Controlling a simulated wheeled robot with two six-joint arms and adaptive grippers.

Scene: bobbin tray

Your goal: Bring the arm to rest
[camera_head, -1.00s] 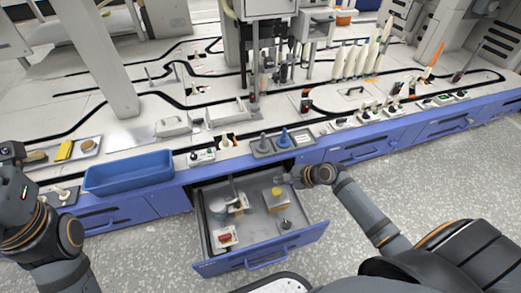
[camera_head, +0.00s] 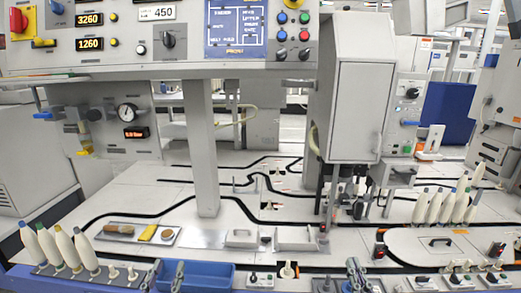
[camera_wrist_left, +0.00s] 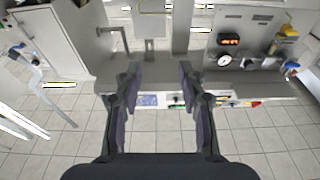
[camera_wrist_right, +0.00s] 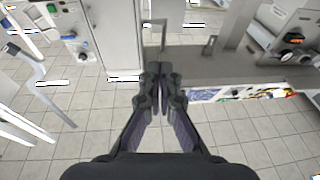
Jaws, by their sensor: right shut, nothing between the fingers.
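My left gripper (camera_head: 165,273) shows at the bottom edge of the head view, pointing up in front of the blue bin. Its two fingers stand apart with nothing between them, as the left wrist view (camera_wrist_left: 160,75) also shows. My right gripper (camera_head: 354,273) shows at the bottom edge, right of the middle, in front of the bench. In the right wrist view (camera_wrist_right: 160,73) its fingers are together and hold nothing. Most of both arms is below the head view.
The blue bin (camera_head: 225,272) sits on the bench's front edge. White bobbins stand in a row at the left (camera_head: 62,248) and more at the right (camera_head: 435,207). A grey post (camera_head: 202,150) and a control panel (camera_head: 110,30) rise above the bench. Tiled floor (camera_wrist_right: 90,125) shows in the wrist views.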

